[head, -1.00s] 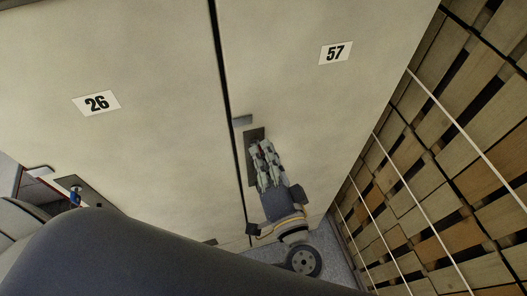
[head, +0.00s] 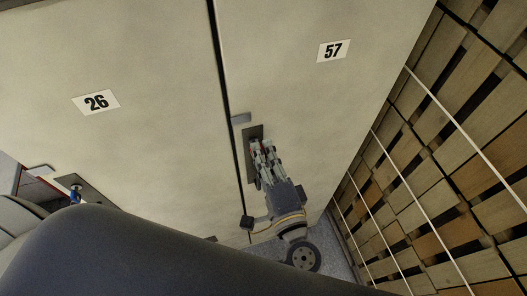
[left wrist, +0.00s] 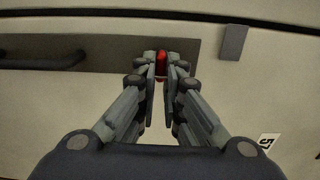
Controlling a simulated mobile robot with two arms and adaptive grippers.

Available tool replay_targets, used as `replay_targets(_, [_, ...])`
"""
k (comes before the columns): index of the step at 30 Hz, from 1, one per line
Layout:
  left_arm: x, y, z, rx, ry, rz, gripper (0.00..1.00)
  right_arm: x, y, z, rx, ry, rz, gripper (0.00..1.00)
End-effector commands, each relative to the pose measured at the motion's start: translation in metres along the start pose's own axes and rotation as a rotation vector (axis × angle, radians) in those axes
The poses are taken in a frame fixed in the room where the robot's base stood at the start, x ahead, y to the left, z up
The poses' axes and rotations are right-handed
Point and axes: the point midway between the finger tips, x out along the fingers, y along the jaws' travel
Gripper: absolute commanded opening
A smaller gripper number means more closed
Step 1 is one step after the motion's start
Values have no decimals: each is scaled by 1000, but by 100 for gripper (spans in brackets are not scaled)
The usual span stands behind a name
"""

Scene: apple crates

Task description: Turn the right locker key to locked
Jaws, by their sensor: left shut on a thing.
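The right locker (head: 310,110) has a pale door with the number plate 57 (head: 333,51). Its dark lock plate (head: 255,132) sits near the door's left edge, mostly behind my gripper in the head view. The red key (left wrist: 162,62) stands at the end of that plate in the left wrist view. My left gripper (head: 262,150) is at the plate, its fingertips (left wrist: 162,75) shut on the red key from both sides. The keyhole is hidden, and I cannot tell the key's exact angle. My right gripper is not in view.
The left locker, number 26 (head: 96,102), stands beside it with a blue key (head: 76,191) in its own plate. A dark handle (left wrist: 45,60) is on the right locker's plate. Stacked wooden crates (head: 450,150) stand close on the right.

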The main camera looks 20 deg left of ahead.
Motion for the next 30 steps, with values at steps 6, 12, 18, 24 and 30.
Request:
replay_targets(6, [0,0,-1,3,3,-1,0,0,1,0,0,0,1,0])
replay_targets(12, [0,0,-1,3,2,0,28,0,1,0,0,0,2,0])
replay_targets(18, [0,0,0,2,1,0,28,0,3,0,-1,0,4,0])
replay_targets(24, [-6,1,0,2,2,2,28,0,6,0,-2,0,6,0])
replay_targets(30, [-36,1,-1,3,2,4,28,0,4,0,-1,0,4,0])
